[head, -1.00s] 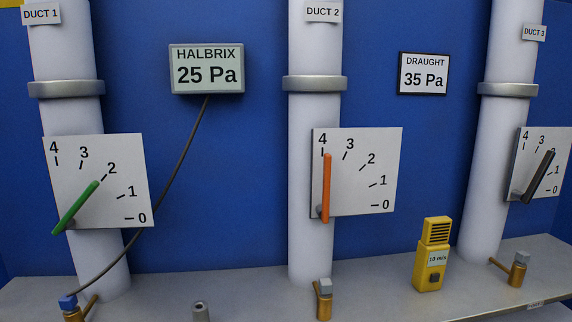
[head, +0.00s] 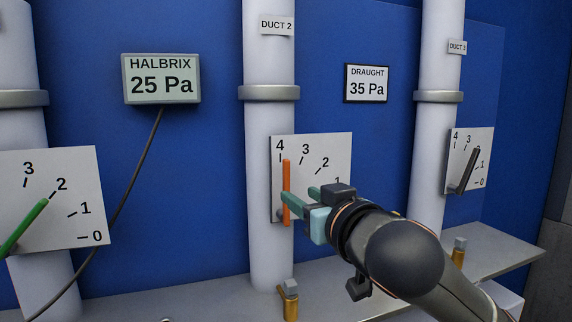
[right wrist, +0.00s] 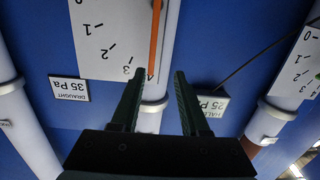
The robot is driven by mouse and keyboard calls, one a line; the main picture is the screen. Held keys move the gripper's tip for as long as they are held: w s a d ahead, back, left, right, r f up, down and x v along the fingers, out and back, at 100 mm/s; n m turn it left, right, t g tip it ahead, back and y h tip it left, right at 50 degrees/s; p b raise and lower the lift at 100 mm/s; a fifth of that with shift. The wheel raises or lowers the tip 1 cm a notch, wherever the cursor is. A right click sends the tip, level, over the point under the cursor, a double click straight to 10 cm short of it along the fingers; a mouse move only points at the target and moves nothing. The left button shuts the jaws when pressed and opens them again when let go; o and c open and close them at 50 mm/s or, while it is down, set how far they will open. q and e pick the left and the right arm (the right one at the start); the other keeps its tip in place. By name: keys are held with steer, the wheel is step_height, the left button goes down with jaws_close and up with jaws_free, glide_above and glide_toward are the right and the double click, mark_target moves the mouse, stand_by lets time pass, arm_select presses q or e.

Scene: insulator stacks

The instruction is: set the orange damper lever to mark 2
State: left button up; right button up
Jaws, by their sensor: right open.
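The orange damper lever (head: 287,168) stands nearly upright on the white scale plate (head: 335,150) of duct 2, its tip just below mark 4. Mark 2 (head: 325,162) is to its right. My right gripper (head: 298,194) is open in front of the plate. One finger overlaps the lower lever in the head view; the other is just right of it. In the right wrist view, upside down, the lever (right wrist: 155,35) lies between the lines of the open fingers (right wrist: 158,76); I cannot tell whether they touch it. The gripper hides the plate's lower right. My left gripper is out of view.
A green lever (head: 25,225) on the left plate points near 2. A black lever (head: 468,170) is on the duct 3 plate. A HALBRIX display (head: 161,79) reads 25 Pa; a DRAUGHT display (head: 367,83) reads 35 Pa. A brass valve (head: 290,300) stands below on the grey shelf.

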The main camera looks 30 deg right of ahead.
mark_target(288, 164)
steer(key=shift+m+t, duration=0.3)
steer(key=shift+t, duration=0.1)
steer(key=w+d+r+p, duration=0.1)
steer(key=w+p, duration=0.1)
steer(key=w, duration=0.1)
steer(key=w+d+r+p, duration=0.1)
steer(key=w+p, duration=0.1)
steer(key=w, duration=0.2)
steer(key=w+d+r+p, duration=0.1)
steer(key=w+p, duration=0.1)
steer(key=w, duration=0.2)
steer(key=shift+d, duration=0.35)
jaws_close()
stand_by(0.9)
